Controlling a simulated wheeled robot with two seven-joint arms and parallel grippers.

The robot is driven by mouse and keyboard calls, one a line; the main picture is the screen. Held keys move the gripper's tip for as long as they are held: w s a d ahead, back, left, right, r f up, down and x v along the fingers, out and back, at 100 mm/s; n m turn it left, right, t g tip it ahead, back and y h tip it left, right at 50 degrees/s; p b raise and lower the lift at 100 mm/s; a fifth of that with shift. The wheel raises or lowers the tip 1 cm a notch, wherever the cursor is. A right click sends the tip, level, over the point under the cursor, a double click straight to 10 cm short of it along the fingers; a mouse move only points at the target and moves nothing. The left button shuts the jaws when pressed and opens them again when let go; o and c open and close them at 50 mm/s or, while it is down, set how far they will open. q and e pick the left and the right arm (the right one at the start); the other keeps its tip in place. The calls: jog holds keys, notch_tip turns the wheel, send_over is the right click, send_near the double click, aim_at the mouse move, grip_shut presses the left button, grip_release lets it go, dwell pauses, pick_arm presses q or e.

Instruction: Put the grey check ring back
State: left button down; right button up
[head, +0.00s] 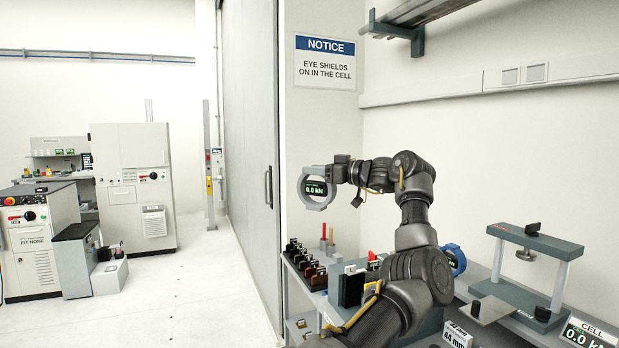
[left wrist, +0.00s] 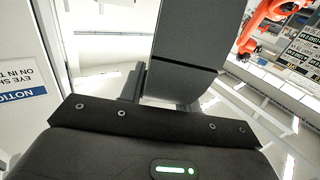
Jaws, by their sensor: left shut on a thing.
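The grey check ring (head: 316,207) hangs upright in the air in the head view, with a dark display reading 0.0 kN inside it. My left gripper (head: 339,170) is shut on the ring's upper right side and holds it above the bench's left end. In the left wrist view, a large dark grey block (left wrist: 185,50) rises in front of the gripper; I cannot tell which part it is. A blue ring (head: 460,254) with a similar display stands on the bench, partly hidden by my left arm. My right gripper is not in view.
A rack of black pieces (head: 304,264) and red and tan pegs stand on the bench's left end. A grey-blue load frame (head: 533,240) stands at the right, near a cell readout (head: 588,338). A sliding door (head: 250,150) is left of the ring.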

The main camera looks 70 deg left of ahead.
pick_arm(q)
jog(key=w+d+f+m+t+y, duration=0.25)
jog(key=w+d+m+t, duration=0.2)
jog(key=w+d, duration=0.5)
jog(key=w+d+f+m+t+h, duration=0.1)
jog(key=w+d+f+m+t, duration=0.4)
jog(key=d+f+t, duration=0.5)
jog(key=w+d+f+m+t+h, duration=0.1)
jog(key=w+d+f+m+t, duration=0.4)
jog(key=d+f, duration=0.5)
jog(key=s+d+f+m+t+h, duration=0.3)
jog(key=s+d+f+h, duration=0.15)
jog(key=d+f, duration=0.35)
jog(key=s+d+f+m+t+h, duration=0.35)
jog(key=d+f+h, duration=0.2)
jog(key=d, duration=0.35)
jog(key=s+d+f+m+t+h, duration=0.3)
jog(key=s+d+f+m+h, duration=0.15)
jog(key=d+f, duration=0.4)
jog(key=s+d+f+b, duration=0.2)
jog(key=d+b, duration=0.3)
jog(key=d, duration=0.3)
jog(key=s+d+f+b, duration=0.3)
jog(key=d+b, duration=0.2)
jog(key=d, duration=0.3)
jog(key=shift+f, duration=0.4)
